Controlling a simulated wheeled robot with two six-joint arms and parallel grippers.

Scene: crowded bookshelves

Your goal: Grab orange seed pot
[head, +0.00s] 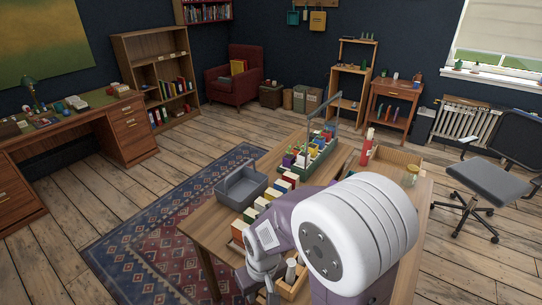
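A row of several coloured block-like items runs along the wooden table (205,232). An orange-brown one (240,229) stands at the near left end; I cannot tell for sure that it is the orange seed pot. A green carrier (322,160) with a tall handle holds several small coloured items at the table's far end. My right gripper (262,290) points down near the table's front, just right of and nearer than the orange-brown item. Its fingertips are small and partly hidden, so its opening is unclear. My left gripper is out of view.
A grey bin (241,187) sits on the table's left side. A red bottle (367,148), a wooden tray (402,156) and a yellowish jar (411,175) stand at the right. My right arm covers much of the table's near right. An office chair (485,180) stands right of the table.

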